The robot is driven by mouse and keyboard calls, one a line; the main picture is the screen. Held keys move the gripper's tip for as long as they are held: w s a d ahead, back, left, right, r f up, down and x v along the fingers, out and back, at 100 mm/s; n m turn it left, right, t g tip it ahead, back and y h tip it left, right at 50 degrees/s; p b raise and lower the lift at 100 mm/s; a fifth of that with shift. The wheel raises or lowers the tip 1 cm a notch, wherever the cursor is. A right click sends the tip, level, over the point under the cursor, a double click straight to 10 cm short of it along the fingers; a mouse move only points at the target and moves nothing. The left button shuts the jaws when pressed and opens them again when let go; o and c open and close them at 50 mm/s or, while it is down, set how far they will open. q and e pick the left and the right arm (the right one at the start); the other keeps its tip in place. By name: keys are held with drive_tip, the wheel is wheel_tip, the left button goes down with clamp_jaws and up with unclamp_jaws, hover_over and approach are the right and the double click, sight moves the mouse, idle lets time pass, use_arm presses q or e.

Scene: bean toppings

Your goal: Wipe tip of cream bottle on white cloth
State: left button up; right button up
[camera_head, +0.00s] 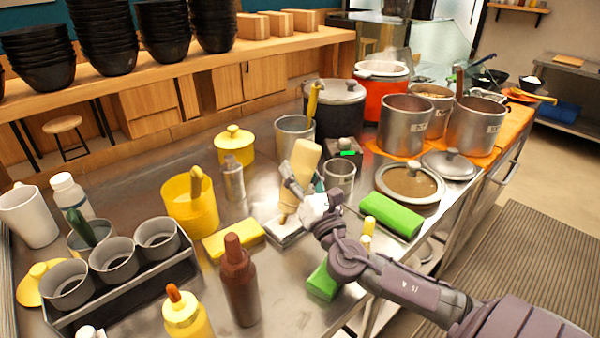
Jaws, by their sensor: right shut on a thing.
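The cream bottle (306,158) is pale beige. It is held upside down and slightly tilted, with its wide end up and its tip end low. My right gripper (303,202) is shut on it and covers part of its lower half. The white cloth (285,235) is a folded stack on the steel counter, just below the bottle. The tip is at or just above the cloth; I cannot tell whether they touch. My left gripper is not in view.
A yellow cloth (233,241) lies left of the white one, and a green cloth (392,214) lies right. A brown bottle (239,282) and yellow bottle (187,317) stand in front. A yellow container (190,209) and steel cup (340,176) stand nearby.

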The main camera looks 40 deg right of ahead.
drive_tip(key=shift+f, duration=0.1)
idle(0.3)
drive_tip(key=shift+w+d+b, duration=0.2)
drive_tip(key=shift+d+b, duration=0.8)
drive_tip(key=shift+d, duration=1.6)
wheel_tip(320, 180, up, 6)
drive_tip(key=p, duration=0.5)
drive_tip(key=shift+p, duration=0.35)
